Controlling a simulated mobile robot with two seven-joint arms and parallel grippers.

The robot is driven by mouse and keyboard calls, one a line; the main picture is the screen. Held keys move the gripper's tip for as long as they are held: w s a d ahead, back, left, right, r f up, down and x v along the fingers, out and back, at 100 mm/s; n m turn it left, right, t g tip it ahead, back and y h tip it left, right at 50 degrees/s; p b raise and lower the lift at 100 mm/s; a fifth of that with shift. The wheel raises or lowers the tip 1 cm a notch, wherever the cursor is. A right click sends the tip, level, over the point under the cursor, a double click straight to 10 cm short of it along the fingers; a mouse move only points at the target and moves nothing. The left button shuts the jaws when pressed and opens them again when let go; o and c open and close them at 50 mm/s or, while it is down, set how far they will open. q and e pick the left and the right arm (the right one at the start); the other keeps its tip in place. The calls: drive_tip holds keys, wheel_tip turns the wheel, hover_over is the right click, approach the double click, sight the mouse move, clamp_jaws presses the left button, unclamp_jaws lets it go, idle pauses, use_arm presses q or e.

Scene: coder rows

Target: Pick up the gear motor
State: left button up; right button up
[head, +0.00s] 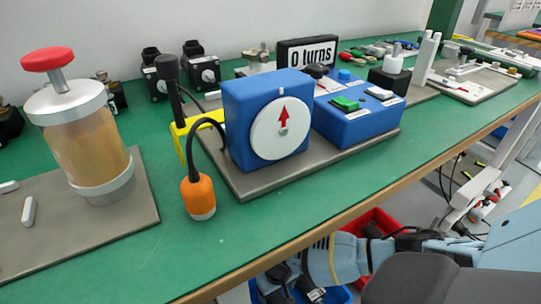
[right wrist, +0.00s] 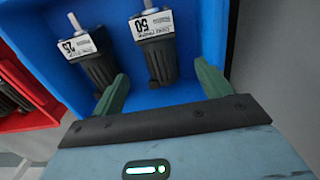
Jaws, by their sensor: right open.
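Two black gear motors with silver shafts and white labels lie in a blue bin (right wrist: 110,75) in the right wrist view. The gear motor marked 50 (right wrist: 157,57) is at upper centre, its label upside down. The other motor, marked 25 (right wrist: 90,55), is to its left. My right gripper (right wrist: 161,76) is open; its green fingers are on either side of the lower end of the 50 motor, with gaps visible and nothing held. In the head view my right arm reaches down past the table's front edge, its fingers hard to make out. My left gripper is not in view.
A red bin (right wrist: 18,118) adjoins the blue one; it shows below the table in the head view (head: 377,219). The green table (head: 290,215) carries a blue dial box (head: 240,105), an orange-ended cable (head: 198,197) and a red-knobbed jar (head: 88,145). The table edge overhangs near my right arm.

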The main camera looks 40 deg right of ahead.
sight(278, 301)
wheel_tip(278, 301, down, 2)
drive_tip(key=shift+s+f+b, duration=0.1)
drive_tip(key=shift+f+b, duration=0.15)
drive_tip(key=shift+b, duration=0.45)
drive_tip(key=shift+s+f+b, duration=0.2)
drive_tip(key=shift+f+b, duration=1.4)
drive_tip(key=shift+f, duration=1)
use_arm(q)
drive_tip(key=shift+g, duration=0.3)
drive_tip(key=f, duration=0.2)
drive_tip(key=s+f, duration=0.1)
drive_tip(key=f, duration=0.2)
use_arm(e)
drive_tip(key=c, duration=0.5)
drive_tip(key=shift+w+r, duration=0.1)
drive_tip(key=c, duration=0.6)
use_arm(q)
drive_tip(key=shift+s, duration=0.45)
